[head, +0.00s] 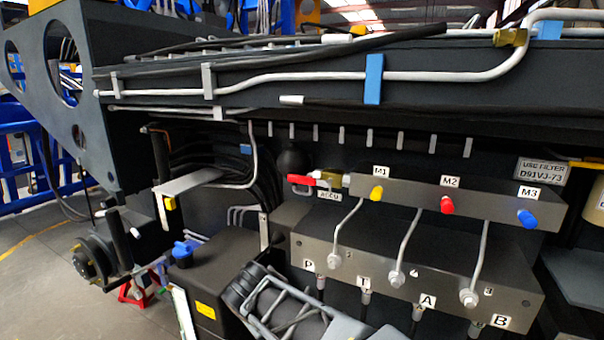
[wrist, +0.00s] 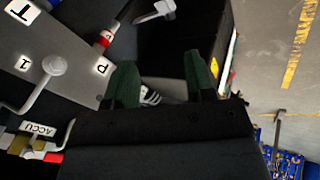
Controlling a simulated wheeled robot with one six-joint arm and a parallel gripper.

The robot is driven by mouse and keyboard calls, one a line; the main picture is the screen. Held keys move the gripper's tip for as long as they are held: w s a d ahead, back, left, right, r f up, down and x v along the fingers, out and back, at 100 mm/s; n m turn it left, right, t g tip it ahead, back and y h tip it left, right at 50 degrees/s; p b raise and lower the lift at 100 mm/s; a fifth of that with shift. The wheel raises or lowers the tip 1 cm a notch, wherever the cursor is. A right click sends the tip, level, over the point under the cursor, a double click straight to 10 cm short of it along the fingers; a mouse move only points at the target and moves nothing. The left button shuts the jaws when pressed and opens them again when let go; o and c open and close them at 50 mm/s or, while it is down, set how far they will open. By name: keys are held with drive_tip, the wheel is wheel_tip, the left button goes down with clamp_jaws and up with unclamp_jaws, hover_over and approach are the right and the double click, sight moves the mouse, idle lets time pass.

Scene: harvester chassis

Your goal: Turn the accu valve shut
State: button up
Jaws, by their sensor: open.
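The accu valve has a brass body (head: 329,178) at the left end of the upper manifold bar in the head view. Its red lever (head: 302,180) points left, roughly in line with the body. The ACCU label (head: 329,195) sits just below. In the wrist view, the brass body (wrist: 38,146), part of the red lever (wrist: 54,157) and the label (wrist: 38,129) show at the lower left. My gripper (wrist: 162,80) is open, its two dark green fingers apart with nothing held. The valve lies outside the fingers, to their left.
Yellow (head: 376,193), red (head: 447,204) and blue (head: 527,218) caps stand along the manifold bar (head: 410,195). Pipes run down to the lower block (head: 400,275). A black tank (head: 215,270) with a blue cap stands left of it. Open floor (head: 40,260) lies far left.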

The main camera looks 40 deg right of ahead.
drive_tip(key=w+d+r+n+t+h+p, duration=0.1)
drive_tip(key=w+d+r+n+h+p, duration=0.1)
drive_tip(key=w+d+r+h, duration=0.7)
drive_tip(key=n+t+h+p, duration=0.2)
drive_tip(key=t, duration=0.2)
approach(298, 180)
drive_tip(key=p+x, duration=0.4)
drive_tip(key=x, duration=0.5)
drive_tip(key=shift+w+d, duration=0.25)
drive_tip(key=shift+d, duration=0.05)
drive_tip(key=shift+w+d, duration=0.25)
drive_tip(key=shift+d, duration=0.2)
clamp_jaws()
